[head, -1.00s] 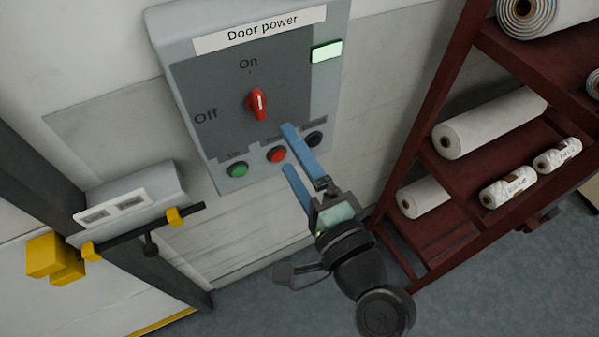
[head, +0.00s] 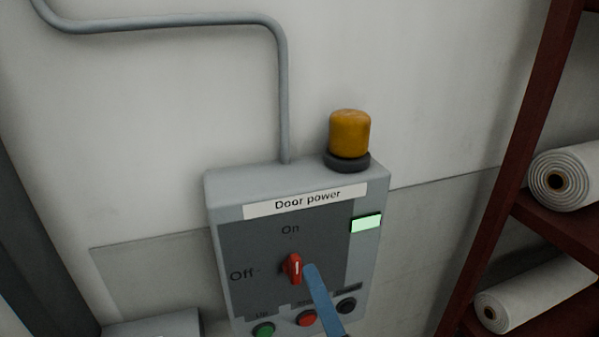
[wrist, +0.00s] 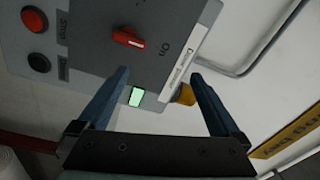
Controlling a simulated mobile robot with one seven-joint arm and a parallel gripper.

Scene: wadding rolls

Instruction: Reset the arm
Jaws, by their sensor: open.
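My gripper (wrist: 158,100) is open and empty in the wrist view, its two blue fingers spread wide. In the head view only one blue finger shows, low in the picture, its tip just right of the red knob; the rest of my gripper is below the frame. The grey door power box (head: 216,230) is on the wall. Its red knob (head: 292,268) is turned to On, and its small green light (head: 366,223) is lit. The knob also shows in the wrist view (wrist: 127,37), apart from both fingers.
Green (head: 263,330), red (head: 307,318) and black (head: 346,305) buttons line the box's lower edge. An amber lamp (head: 350,135) and a grey pipe (head: 284,90) are above it. A dark red rack (head: 500,190) with white rolls (head: 570,178) stands at right.

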